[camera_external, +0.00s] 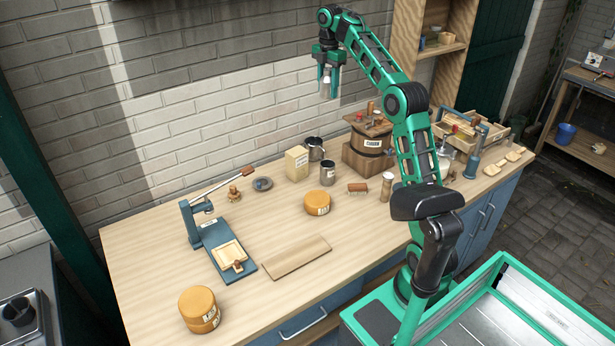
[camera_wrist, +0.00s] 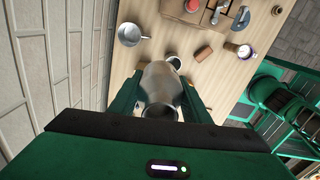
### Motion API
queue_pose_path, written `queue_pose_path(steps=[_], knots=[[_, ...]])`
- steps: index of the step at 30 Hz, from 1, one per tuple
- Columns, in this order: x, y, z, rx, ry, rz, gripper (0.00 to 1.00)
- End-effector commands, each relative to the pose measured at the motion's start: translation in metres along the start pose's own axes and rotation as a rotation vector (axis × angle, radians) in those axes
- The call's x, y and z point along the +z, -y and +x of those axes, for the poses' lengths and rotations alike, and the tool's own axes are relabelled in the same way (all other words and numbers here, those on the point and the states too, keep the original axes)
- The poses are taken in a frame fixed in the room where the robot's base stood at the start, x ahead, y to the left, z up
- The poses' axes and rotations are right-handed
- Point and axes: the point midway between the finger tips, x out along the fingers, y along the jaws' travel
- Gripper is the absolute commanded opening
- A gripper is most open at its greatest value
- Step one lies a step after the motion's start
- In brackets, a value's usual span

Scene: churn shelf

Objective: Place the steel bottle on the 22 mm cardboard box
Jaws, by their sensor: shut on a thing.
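My gripper (camera_external: 327,80) is shut on the steel bottle (camera_external: 326,90), high above the back of the workbench. The bottle looks upright in the external view. In the wrist view the bottle (camera_wrist: 160,85) sits between the two green fingers. A small pale cardboard box (camera_external: 297,163) with a label stands upright on the bench, below and to the left of the bottle in the external view. I cannot read its label, and I cannot make it out in the wrist view.
A steel mug (camera_external: 315,148) and a metal cup (camera_external: 327,173) stand close beside the box. A blue press (camera_external: 218,240) is to the left.

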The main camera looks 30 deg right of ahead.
Motion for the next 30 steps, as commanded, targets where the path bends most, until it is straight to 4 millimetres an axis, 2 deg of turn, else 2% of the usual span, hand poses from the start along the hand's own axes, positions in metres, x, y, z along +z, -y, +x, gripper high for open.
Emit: queue_pose_path(steps=[1,6,10,15,20,26,30], knots=[[-0.026,-0.005,-0.001,0.001,0.000,-0.035,0.13],[-0.101,-0.013,0.000,0.000,0.000,-0.129,0.13],[-0.146,-0.013,0.000,0.000,0.000,-0.184,0.13],[-0.189,-0.011,0.000,0.001,0.000,-0.237,0.13],[-0.223,-0.007,0.000,0.001,0.000,-0.279,0.13],[-0.217,-0.007,0.026,-0.001,0.000,-0.271,0.13],[-0.217,-0.006,0.051,-0.002,0.001,-0.272,0.13]])
